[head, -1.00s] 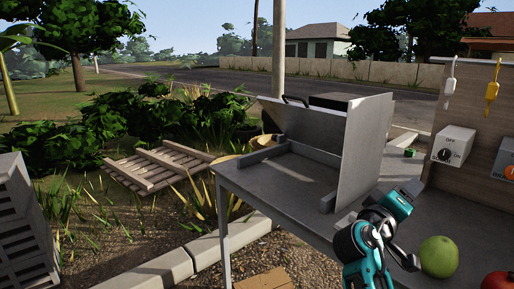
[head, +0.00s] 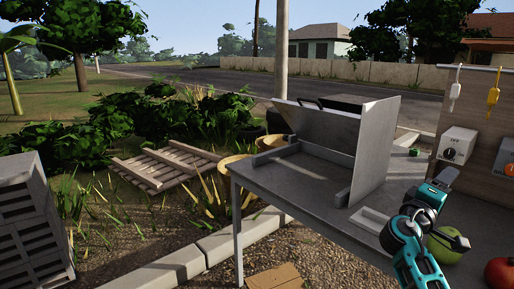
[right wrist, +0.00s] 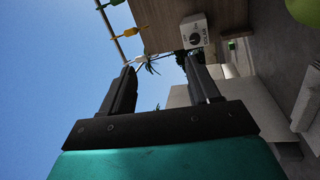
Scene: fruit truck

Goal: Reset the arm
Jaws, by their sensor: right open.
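My right gripper (head: 447,176) is raised over the right part of the grey table (head: 270,188), its fingers pointing away to the upper right. In the right wrist view its two dark fingers (right wrist: 158,75) stand wide apart with nothing between them. Part of my right arm covers the left side of a green round fruit (head: 452,246) on the table. My left gripper is not in view.
An upright grey panel box (head: 373,150) stands on the table. A white rectangular frame (head: 372,219) lies near it. A red fruit (head: 503,272) is at the lower right. A control box (head: 457,146) and hanging yellow tag (head: 493,95) are on the back board.

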